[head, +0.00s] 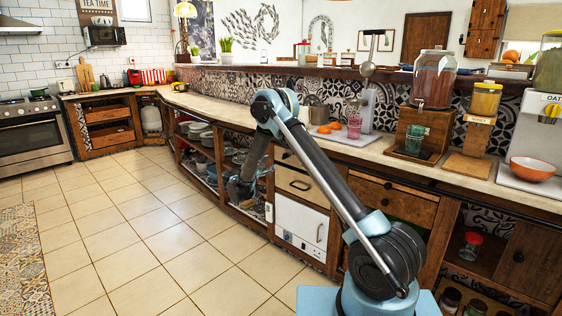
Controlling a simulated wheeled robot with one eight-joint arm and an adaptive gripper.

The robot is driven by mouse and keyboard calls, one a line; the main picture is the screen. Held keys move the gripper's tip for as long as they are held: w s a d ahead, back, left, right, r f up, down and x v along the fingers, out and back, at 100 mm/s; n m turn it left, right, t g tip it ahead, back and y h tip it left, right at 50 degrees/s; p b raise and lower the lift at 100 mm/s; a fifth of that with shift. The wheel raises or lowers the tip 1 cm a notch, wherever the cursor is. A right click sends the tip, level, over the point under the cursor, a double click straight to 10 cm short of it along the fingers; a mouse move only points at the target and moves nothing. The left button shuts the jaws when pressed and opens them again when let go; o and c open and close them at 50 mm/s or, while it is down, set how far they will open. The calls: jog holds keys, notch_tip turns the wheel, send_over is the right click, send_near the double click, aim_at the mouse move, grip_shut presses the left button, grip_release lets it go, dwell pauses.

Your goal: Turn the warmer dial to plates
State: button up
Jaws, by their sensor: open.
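The warmer (302,222) is a white drawer-fronted unit built into the counter's lower front, right of my gripper. It has a dark handle and a pale control strip along its bottom, with a small dark dial (287,237) at the strip's left part. The dial's marks and setting are too small to read. My gripper (243,200) hangs at the end of my bent arm, up and left of the dial and apart from it in the picture. It is open, and nothing shows between its fingers, though they are small and dark here.
Open shelves with bowls and pots (200,143) lie behind and left of my gripper. A wooden drawer (300,186) sits above the warmer. The counter (385,150) carries dispensers, jars and a bowl (532,169). The tiled floor (150,235) in front is clear.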

aim_at(284, 156)
jog(key=x, duration=1.2)
jog(key=shift+w+d, duration=0.1)
jog(key=shift+c, duration=0.2)
jog(key=c, duration=1)
